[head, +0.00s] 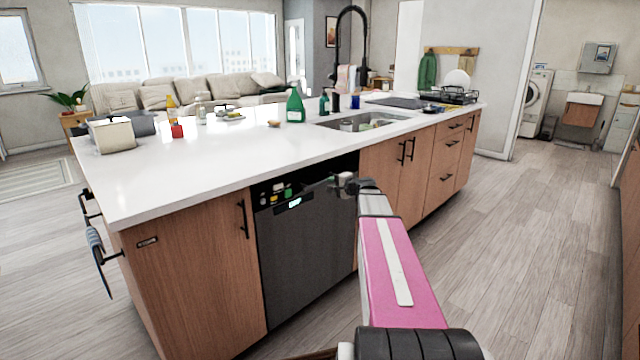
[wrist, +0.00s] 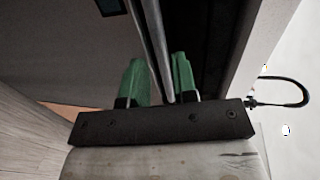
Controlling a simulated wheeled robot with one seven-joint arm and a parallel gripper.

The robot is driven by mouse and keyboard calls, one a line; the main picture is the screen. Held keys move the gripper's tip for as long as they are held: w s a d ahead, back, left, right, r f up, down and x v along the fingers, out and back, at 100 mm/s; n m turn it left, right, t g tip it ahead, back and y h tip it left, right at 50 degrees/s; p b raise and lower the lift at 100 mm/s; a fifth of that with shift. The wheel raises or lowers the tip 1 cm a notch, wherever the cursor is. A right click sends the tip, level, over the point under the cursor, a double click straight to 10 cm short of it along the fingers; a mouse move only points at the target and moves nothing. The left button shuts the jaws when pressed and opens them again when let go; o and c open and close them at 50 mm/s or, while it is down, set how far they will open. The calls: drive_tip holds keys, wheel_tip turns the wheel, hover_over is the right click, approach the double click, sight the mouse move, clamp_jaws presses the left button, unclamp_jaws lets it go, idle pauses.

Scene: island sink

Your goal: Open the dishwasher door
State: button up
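The dishwasher (head: 300,250) has a dark grey front and is built into the wooden island, left of the sink. A black strip with small coloured marks and a lit display (head: 294,203) runs along its top. The door looks upright; I cannot tell whether it is slightly ajar. My gripper (head: 328,184) is at the dishwasher's upper right, just under the countertop. In the wrist view, the green fingers of my gripper (wrist: 158,78) stand apart, with a long metallic edge (wrist: 155,40) running between them. I cannot tell whether either finger touches it.
The white countertop (head: 190,175) overhangs close above my gripper. Wooden cabinets with black handles flank the dishwasher, one on its left (head: 195,265) and others on its right (head: 395,175). The wooden floor (head: 500,220) to the right is clear.

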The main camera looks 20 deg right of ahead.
sight(324, 182)
drive_tip(key=x, duration=0.7)
drive_tip(key=shift+w, duration=0.25)
drive_tip(key=shift+a, duration=0.1)
drive_tip(key=shift+s, duration=0.1)
clamp_jaws()
